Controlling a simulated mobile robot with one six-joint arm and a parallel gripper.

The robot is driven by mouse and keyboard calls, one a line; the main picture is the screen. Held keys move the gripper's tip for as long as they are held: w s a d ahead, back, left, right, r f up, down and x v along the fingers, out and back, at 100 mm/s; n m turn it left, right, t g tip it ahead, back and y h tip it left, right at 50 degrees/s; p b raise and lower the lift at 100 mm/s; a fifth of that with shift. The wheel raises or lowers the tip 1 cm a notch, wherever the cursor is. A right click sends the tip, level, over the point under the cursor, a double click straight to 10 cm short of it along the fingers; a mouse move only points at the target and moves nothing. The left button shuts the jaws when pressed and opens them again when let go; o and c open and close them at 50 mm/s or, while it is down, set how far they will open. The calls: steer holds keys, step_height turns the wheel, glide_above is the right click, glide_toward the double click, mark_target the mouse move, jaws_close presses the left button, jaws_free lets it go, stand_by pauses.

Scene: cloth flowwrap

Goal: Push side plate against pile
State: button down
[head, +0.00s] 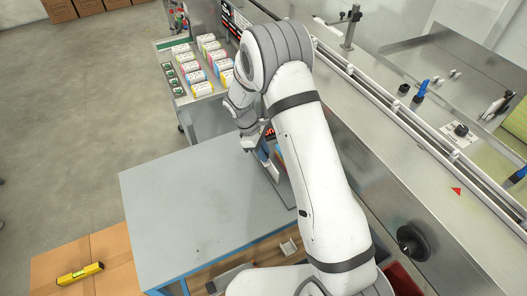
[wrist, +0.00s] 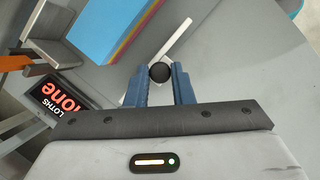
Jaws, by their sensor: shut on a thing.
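My gripper (wrist: 160,88) has its two blue fingers closed on a round black knob (wrist: 160,72) in the wrist view. A narrow pale bar, which looks like the top edge of the side plate (wrist: 178,38), runs from the knob up and to the right. The pile (wrist: 102,22), blue with a striped edge, lies to the left. A grey strip shows between pile and plate, so they look apart there. In the head view my gripper (head: 249,144) is beside the pile (head: 272,152), and my arm hides much of this spot. The plate is hard to make out there.
A dark display with red letters (wrist: 60,98) stands close left of my gripper. The grey table (head: 190,205) is bare at its left and front. A trolley with several colourful packs (head: 196,88) stands behind it. A conveyor machine (head: 420,140) runs along the right.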

steer(key=w+d, duration=0.1)
steer(key=d, duration=0.2)
steer(key=w+d+b, duration=0.1)
steer(key=d, duration=0.2)
steer(key=w+d, duration=0.1)
steer(key=d, duration=0.1)
steer(key=shift+w+d, duration=0.4)
steer(key=c, duration=1.3)
jaws_free()
steer(key=b+v, duration=0.2)
steer(key=v, duration=0.5)
steer(key=shift+a+r, duration=0.2)
steer(key=shift+r, duration=0.15)
